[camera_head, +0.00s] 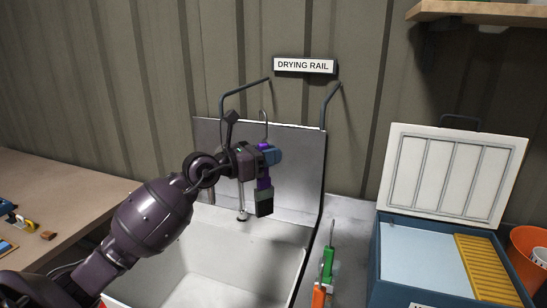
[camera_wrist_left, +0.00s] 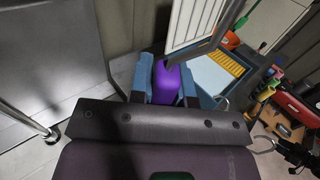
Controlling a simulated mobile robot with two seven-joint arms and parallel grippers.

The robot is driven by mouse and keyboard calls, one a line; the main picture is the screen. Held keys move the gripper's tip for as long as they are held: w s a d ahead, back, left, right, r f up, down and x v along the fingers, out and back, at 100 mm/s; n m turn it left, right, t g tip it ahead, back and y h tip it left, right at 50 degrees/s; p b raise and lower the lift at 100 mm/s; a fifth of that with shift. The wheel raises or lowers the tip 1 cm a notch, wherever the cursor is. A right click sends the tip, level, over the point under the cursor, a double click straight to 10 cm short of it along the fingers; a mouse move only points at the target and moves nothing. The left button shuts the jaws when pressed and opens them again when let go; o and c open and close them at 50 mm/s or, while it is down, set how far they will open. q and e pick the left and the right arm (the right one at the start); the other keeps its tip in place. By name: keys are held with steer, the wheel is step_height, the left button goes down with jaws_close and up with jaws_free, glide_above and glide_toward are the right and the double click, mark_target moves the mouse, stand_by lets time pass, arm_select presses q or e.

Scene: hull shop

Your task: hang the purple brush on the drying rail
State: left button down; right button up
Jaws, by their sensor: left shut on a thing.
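My left gripper (camera_head: 268,154) is shut on the purple brush (camera_head: 264,183) and holds it in the air in front of the sink's back panel. The brush hangs upright, its dark head with a greyish band below the jaws. A thin wire hook rises above the jaws. In the left wrist view the purple handle (camera_wrist_left: 168,78) sits between the blue fingers of the left gripper (camera_wrist_left: 166,85). Two dark bent tubes of the drying rail (camera_head: 245,87) rise from the panel, under a "DRYING RAIL" sign (camera_head: 304,65). I cannot make out a crossbar. My right gripper is not in view.
A pale sink (camera_head: 220,245) lies below the brush. Green- and orange-handled tools (camera_head: 328,262) stand right of it. A blue box with a raised pale lid (camera_head: 452,175) and an orange bucket (camera_head: 530,250) are at right. A wooden bench (camera_head: 65,195) is at left.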

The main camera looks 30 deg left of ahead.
arm_select(q)
steer(key=w+a+f+b, duration=0.3)
steer(key=a+b, duration=0.2)
steer(key=shift+a, duration=0.3)
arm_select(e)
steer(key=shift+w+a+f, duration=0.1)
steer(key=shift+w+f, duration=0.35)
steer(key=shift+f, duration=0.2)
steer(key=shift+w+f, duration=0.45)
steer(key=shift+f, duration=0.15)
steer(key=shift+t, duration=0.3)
